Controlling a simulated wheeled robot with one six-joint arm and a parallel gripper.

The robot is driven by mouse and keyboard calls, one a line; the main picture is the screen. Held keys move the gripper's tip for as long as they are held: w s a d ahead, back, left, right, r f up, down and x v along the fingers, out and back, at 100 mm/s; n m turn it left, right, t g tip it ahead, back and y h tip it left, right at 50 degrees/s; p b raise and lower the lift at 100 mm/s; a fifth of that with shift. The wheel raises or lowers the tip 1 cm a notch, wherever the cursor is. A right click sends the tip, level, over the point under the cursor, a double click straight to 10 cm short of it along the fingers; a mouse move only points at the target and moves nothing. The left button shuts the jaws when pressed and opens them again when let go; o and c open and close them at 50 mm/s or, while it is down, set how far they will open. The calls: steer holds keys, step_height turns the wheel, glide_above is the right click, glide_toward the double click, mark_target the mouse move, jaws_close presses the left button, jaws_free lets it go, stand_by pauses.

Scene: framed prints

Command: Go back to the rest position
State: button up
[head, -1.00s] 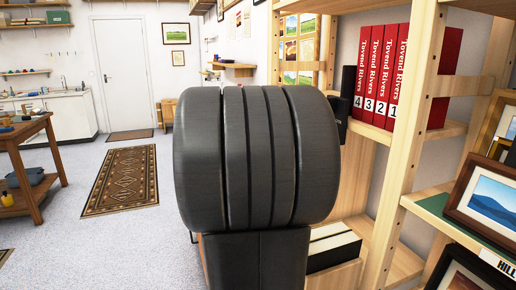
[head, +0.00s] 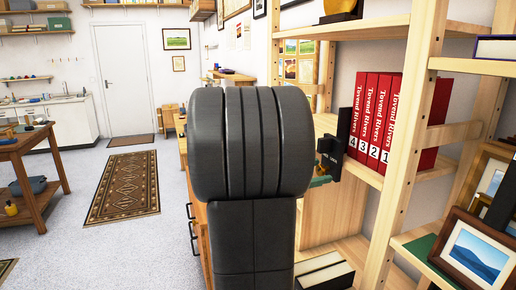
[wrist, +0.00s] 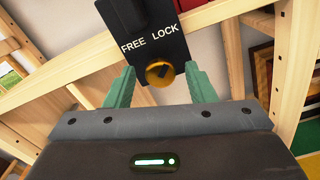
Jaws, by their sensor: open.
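My gripper (wrist: 160,70) is open in the wrist view, with its two green fingers apart. A round brass knob (wrist: 160,74) on a black plate marked FREE and LOCK (wrist: 155,32) shows between the fingertips. I cannot tell whether the fingers touch the knob or plate, and nothing is visibly gripped. In the head view, a green part of my gripper (head: 320,181) shows beside the dark upright piece (head: 344,128) at the left end of the red binders (head: 377,118). My own arm hides much of the middle of that view.
A wooden shelf unit (head: 402,150) stands close on the right, with a framed mountain print (head: 474,257) on it. On the left are a patterned rug (head: 124,187), a wooden table (head: 38,170) and open floor (head: 90,250). A white door (head: 123,65) is at the back.

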steer(key=shift+n+p, duration=0.3)
steer(key=shift+n, duration=0.1)
steer(key=shift+f, duration=0.1)
